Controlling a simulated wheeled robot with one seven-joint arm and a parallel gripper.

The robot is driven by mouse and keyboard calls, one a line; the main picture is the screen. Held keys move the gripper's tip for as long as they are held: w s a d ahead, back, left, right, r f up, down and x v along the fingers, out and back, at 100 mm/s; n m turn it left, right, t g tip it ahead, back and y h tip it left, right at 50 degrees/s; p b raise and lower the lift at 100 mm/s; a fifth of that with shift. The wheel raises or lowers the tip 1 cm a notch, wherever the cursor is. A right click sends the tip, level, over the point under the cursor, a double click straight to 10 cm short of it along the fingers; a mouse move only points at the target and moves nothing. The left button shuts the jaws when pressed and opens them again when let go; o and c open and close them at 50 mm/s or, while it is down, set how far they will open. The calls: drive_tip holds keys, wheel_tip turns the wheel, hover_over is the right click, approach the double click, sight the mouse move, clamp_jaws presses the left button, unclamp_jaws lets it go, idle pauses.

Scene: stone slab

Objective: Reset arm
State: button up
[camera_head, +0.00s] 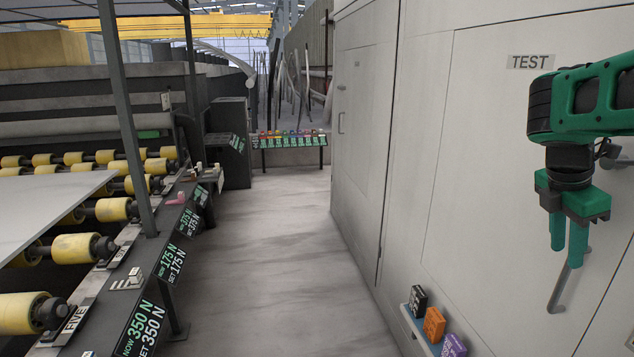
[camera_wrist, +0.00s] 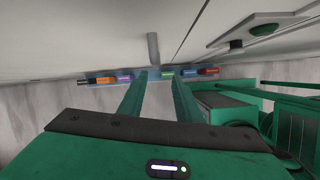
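My arm is raised at the right of the head view, in front of the pale cabinet wall. My green gripper (camera_head: 568,258) hangs with its fingers pointing down, beside a door marked TEST. The wrist view shows both fingers (camera_wrist: 158,80) apart with nothing held between them. The gripper is open and empty. In the head view a grey door handle (camera_head: 560,291) shows behind and below the fingertips. I cannot tell how far the fingers are from it.
A low shelf (camera_head: 413,321) on the cabinet wall holds a black box (camera_head: 418,299), an orange box (camera_head: 434,323) and a purple box (camera_head: 454,346). A roller conveyor (camera_head: 113,210) with force signs lines the left. The aisle floor (camera_head: 262,255) is clear, with a small-item rack (camera_head: 289,140) at its end.

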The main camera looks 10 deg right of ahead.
drive_tip(key=s+a+f+m+y, duration=0.2)
drive_tip(key=s+a+f+m, duration=0.3)
drive_tip(key=a+m, duration=0.3)
drive_tip(key=s+a+f+m+y, duration=0.2)
drive_tip(key=s+a+f+m, duration=0.4)
drive_tip(key=m, duration=0.7)
drive_tip(key=shift+s+a+f+m, duration=0.15)
drive_tip(key=shift+s+a+m, duration=0.25)
drive_tip(key=shift+s+a, duration=0.45)
drive_tip(key=shift+w+a, duration=0.1)
drive_tip(key=shift+w+f, duration=0.25)
drive_tip(key=shift+w, duration=0.35)
drive_tip(key=shift+s, duration=0.1)
